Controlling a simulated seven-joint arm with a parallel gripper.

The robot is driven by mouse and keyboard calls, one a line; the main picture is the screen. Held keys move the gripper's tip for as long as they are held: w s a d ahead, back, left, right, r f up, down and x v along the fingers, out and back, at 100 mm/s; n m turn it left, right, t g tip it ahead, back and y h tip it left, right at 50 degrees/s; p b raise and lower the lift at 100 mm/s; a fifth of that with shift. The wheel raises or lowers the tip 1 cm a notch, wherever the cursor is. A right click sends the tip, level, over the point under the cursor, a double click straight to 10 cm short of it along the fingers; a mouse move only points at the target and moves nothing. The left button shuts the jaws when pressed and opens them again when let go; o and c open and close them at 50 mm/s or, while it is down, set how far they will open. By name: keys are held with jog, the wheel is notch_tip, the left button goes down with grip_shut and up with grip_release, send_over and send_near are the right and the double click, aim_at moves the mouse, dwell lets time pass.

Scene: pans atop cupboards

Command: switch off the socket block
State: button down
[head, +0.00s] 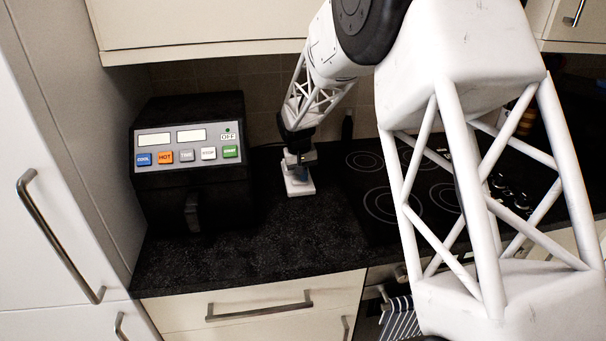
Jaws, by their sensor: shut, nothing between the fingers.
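The socket block (300,187) is a small white block on the dark worktop, between the black appliance and the hob. My gripper (299,173) is over it, shut and pointing down, with its fingertips at or just above the block's top. I cannot tell whether they touch it. My gripper and wrist cover much of the block. The switch and its position cannot be made out.
A black appliance (190,190) with coloured buttons and an "OFF" label stands left of the block. A black hob (372,190) lies to the right. Cupboards (200,22) hang above. The worktop (240,255) in front of the block is clear.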

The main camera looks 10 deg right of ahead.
aim_at(293, 180)
jog(key=shift+a+f, duration=0.1)
jog(key=shift+a+r, duration=0.25)
jog(key=shift+a, duration=0.45)
jog(key=shift+r, duration=0.1)
notch_tip(293, 180, up, 14)
jog(key=a, duration=0.1)
jog(key=shift+a, duration=0.35)
dwell(0.5)
